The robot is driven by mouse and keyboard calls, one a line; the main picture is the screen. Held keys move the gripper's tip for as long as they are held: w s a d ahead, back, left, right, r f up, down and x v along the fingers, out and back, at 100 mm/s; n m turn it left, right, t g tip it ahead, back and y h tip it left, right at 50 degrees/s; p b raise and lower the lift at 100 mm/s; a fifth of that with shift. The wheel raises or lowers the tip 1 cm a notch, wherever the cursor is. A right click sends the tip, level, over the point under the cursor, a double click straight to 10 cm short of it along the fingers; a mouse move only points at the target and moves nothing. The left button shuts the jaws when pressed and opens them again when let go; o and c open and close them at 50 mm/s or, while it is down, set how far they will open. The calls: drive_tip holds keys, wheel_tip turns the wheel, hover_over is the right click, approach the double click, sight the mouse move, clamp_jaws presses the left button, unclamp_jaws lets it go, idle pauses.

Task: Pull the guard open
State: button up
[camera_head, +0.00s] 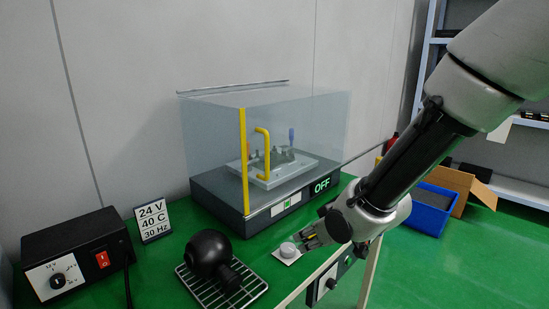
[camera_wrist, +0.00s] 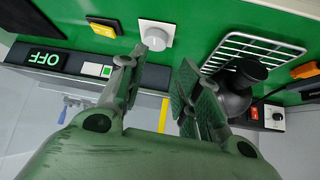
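The guard (camera_head: 215,135) is a clear box with a yellow edge strip and a yellow handle (camera_head: 267,155). It stands closed over a grey fixture (camera_head: 280,168) on a dark base whose display (camera_head: 321,186) reads OFF. My gripper (camera_head: 308,239) is in front of the base, low over the table near a round knob (camera_head: 288,250), apart from the handle. In the wrist view my gripper (camera_wrist: 160,68) has its fingers spread with nothing between them. The OFF display (camera_wrist: 46,58) also shows there, and yellow parts of the guard show partly behind the fingers.
A black round object (camera_head: 208,250) lies on a wire rack (camera_head: 248,290). A black control box (camera_head: 75,258) and a sign (camera_head: 152,220) stand at the left on the green table. A blue bin (camera_head: 430,210) is on the floor at the right.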

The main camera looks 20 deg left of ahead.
drive_tip(key=w+a+r+t+y, duration=0.1)
drive_tip(key=a+r+y, duration=0.1)
drive_tip(key=a, duration=0.4)
drive_tip(key=t+y, duration=0.4)
drive_tip(key=y, duration=0.2)
approach(268, 158)
drive_tip(key=x, duration=0.9)
drive_tip(key=shift+w+a, duration=0.15)
drive_tip(key=shift+a, duration=0.05)
drive_tip(key=shift+w+a+r, duration=0.1)
drive_tip(key=shift+w+a, duration=0.2)
drive_tip(key=shift+a, duration=0.2)
drive_tip(key=shift+c, duration=0.2)
clamp_jaws()
